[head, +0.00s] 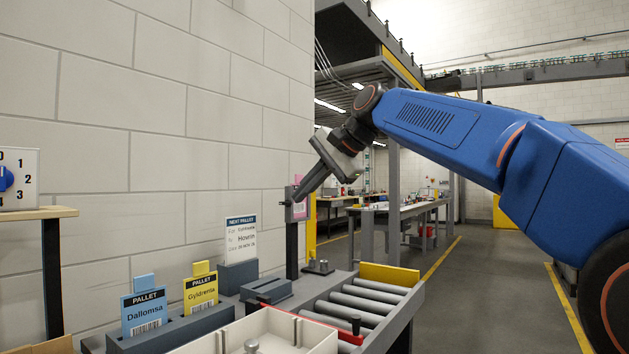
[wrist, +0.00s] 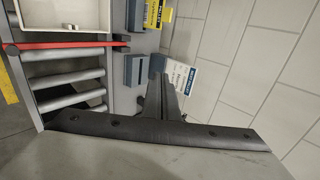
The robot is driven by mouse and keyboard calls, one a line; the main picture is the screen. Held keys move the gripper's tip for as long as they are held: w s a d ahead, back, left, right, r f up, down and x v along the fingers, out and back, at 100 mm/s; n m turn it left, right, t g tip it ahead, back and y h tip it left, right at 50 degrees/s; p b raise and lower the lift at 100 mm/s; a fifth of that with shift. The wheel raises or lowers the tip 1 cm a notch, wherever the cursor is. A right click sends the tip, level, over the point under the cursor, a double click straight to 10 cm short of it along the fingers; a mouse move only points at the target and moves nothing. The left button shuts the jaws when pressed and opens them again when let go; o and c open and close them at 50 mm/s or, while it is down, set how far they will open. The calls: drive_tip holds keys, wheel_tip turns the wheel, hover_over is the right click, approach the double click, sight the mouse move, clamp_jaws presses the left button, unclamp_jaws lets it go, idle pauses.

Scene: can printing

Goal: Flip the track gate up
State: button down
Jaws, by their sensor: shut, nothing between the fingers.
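The track gate appears to be a red bar (head: 345,336) lying level across the roller track (head: 362,292), beside a white tray; a black knob (head: 356,325) stands near its end. In the wrist view the red bar (wrist: 65,44) crosses the upper left, between the tray and the rollers. My gripper (head: 299,197) is shut and empty, angled down to the left, well above and behind the bar, close to a dark post. In the wrist view its fingers (wrist: 157,85) are together, to the right of the bar and apart from it.
The white tray (head: 318,335) stands at the front. Yellow (head: 200,289) and blue (head: 144,306) pallet cards and a white card (head: 241,240) stand in holders along the wall. The dark post (head: 291,250) rises near my gripper. A yellow plate (head: 390,274) closes the track's far end.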

drive_tip(key=w+a+f, duration=0.1)
drive_tip(key=w+a, duration=0.2)
drive_tip(key=a, duration=0.2)
drive_tip(key=shift+w+f, duration=0.15)
drive_tip(key=shift+w, duration=0.2)
idle(1.4)
